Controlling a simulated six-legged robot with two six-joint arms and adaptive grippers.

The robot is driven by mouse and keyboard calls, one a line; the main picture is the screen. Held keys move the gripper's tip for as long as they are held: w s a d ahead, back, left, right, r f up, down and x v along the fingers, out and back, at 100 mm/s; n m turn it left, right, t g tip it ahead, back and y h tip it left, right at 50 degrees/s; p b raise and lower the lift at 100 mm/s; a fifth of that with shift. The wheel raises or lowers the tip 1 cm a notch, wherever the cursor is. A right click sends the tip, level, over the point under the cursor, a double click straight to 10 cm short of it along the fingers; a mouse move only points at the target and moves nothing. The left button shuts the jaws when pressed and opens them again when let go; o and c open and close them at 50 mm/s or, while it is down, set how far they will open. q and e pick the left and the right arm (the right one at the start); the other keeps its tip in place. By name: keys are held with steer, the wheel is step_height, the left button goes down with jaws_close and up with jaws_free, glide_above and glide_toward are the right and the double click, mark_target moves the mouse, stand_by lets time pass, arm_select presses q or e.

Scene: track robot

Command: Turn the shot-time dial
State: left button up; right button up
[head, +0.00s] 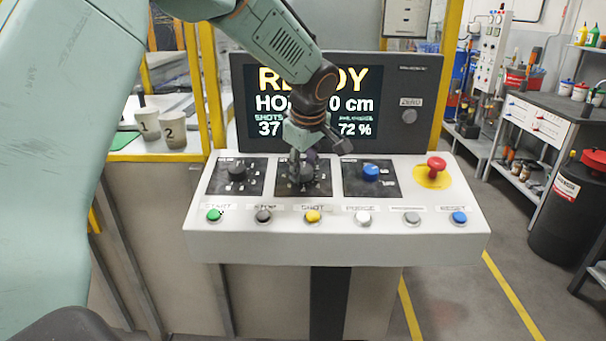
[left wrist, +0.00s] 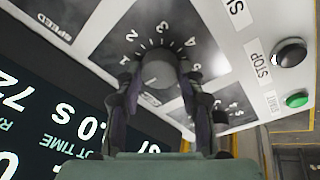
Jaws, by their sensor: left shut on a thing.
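The middle dial (head: 309,175), a dark knob on a black plate with a number scale, sits on the white control panel (head: 204,238). My left gripper (head: 305,165) reaches down over it from above and hides much of it. In the left wrist view the round grey knob (left wrist: 159,73) lies between the fingertips of the left gripper (left wrist: 160,84), with scale numbers around it. The left gripper is shut on this knob. The exact pointer setting is hard to read. My right gripper is in neither view.
A second black dial (head: 237,172) is to the left, and a blue knob (head: 370,172) to the right. A red mushroom button (head: 436,167) stands further right. Several push buttons line the front, including green START (head: 214,215). The screen (head: 262,104) behind is partly covered by my arm.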

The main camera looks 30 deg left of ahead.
arm_select(q)
steer(key=shift+r+n+b, duration=0.2)
steer(key=shift+n+b, duration=0.1)
steer(key=shift+n, duration=0.4)
steer(key=shift+w, duration=0.1)
steer(key=o, duration=1.2)
steer(key=shift+d, duration=0.1)
steer(key=shift+c, duration=0.2)
steer(key=shift+f, duration=0.1)
steer(key=v, duration=1.2)
